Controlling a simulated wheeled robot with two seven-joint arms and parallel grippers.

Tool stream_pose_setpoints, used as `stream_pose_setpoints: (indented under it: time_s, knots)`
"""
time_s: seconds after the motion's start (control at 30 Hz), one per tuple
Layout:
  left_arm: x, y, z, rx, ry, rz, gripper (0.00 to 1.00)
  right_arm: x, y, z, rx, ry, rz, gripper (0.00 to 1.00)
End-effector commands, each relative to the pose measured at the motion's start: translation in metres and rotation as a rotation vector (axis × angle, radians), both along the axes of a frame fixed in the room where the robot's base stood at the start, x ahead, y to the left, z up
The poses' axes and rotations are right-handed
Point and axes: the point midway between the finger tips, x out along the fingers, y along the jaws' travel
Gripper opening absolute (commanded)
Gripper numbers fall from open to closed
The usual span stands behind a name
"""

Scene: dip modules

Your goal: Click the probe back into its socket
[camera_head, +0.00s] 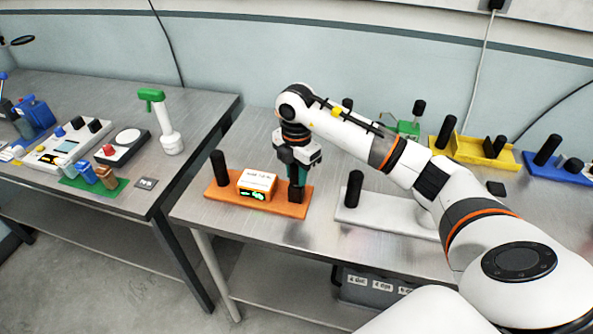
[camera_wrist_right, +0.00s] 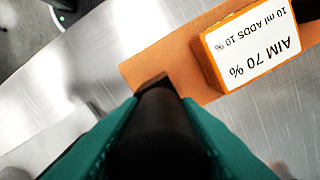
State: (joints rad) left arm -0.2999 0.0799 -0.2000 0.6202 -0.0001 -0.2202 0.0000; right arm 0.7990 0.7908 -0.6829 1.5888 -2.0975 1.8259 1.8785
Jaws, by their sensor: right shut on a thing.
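My right gripper (camera_head: 297,178) points down over the right end of an orange base (camera_head: 226,195). Its teal fingers are shut on a dark, rounded probe (camera_wrist_right: 160,130), seen between them in the right wrist view. A dark block (camera_head: 296,197), apparently the socket, stands on the base directly below the fingers. A corner of it shows beyond the probe in the wrist view (camera_wrist_right: 152,82). The probe's lower end is hidden, so I cannot tell whether it is seated. An orange meter box (camera_head: 257,185) labelled "AIM 70 %" sits beside it. My left gripper is out of view.
A black post (camera_head: 219,167) stands at the base's left end. A white base (camera_head: 385,214) with a black post (camera_head: 354,188) is close on the right. Yellow (camera_head: 470,150) and blue (camera_head: 550,167) stations stand farther right. A second table at left holds several instruments.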

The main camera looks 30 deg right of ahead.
Motion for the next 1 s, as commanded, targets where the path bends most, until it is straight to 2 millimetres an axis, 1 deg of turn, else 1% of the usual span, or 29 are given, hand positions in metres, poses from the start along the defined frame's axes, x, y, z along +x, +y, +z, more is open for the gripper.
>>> stream_pose_setpoints:
  time_s: [0.53, 0.57, 0.7, 0.73, 0.8, 0.87, 1.0]
  knots:
    - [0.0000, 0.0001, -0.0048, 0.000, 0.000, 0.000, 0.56, -0.0001, -0.0002, -0.0078, 0.000, 0.000, 0.000, 0.03]
    - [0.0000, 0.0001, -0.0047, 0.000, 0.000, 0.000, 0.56, -0.0001, -0.0001, -0.0078, 0.000, 0.000, 0.000, 0.00]
    - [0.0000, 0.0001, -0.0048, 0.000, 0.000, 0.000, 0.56, -0.0003, -0.0001, -0.0083, 0.000, 0.001, 0.000, 0.00]
    - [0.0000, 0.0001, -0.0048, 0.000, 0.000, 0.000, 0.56, -0.0003, 0.0000, -0.0084, 0.000, 0.002, 0.000, 0.35]
    - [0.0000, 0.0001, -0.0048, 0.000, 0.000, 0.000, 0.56, -0.0003, 0.0000, -0.0083, 0.000, 0.001, 0.000, 0.46]
    - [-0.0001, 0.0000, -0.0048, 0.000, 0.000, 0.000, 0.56, -0.0003, 0.0000, -0.0082, 0.000, 0.001, 0.000, 0.55]
    - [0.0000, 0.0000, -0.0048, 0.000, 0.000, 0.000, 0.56, -0.0001, 0.0001, -0.0079, 0.000, 0.001, 0.000, 0.55]
